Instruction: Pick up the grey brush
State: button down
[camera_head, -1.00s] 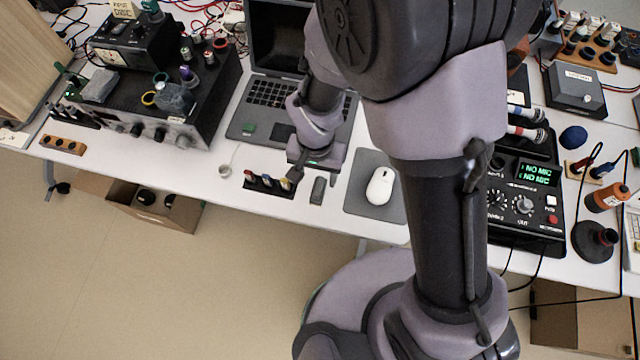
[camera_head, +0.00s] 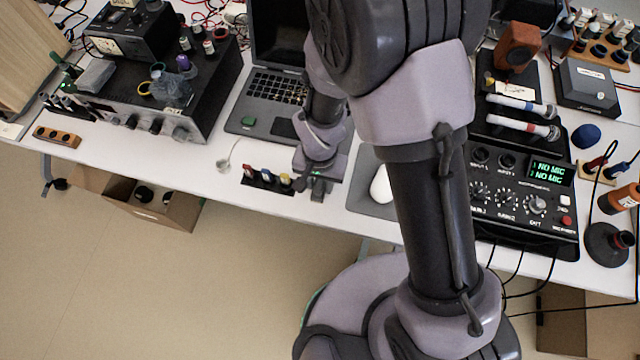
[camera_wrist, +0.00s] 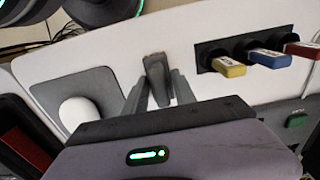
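The grey brush (camera_wrist: 157,78) is a short, dark grey block with a brownish far end. It lies on the white table in the wrist view. My gripper (camera_wrist: 160,90) is open around it, with one finger on each side and small gaps visible. I cannot tell how far above the table the fingertips are. In the head view my gripper (camera_head: 320,187) is over the brush's spot and largely hides it.
A dark holder with yellow, blue and red pieces (camera_wrist: 258,55) is close on the right in the wrist view. A white mouse (camera_wrist: 78,113) on a grey pad (camera_wrist: 47,78) is on the left. An open laptop (camera_head: 262,110) stands behind. The table's front edge is near.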

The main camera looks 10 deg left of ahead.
aim_at(320, 182)
jog(key=shift+r+p, duration=0.35)
jog(key=shift+r, duration=0.25)
notch_tip(320, 182, up, 3)
jog(key=shift+f+p, duration=0.15)
jog(key=shift+p, duration=0.65)
jog(key=s+r+p, duration=0.1)
jog(key=s+p, duration=0.9)
jog(key=s, duration=0.6)
jog(key=shift+d, duration=0.15)
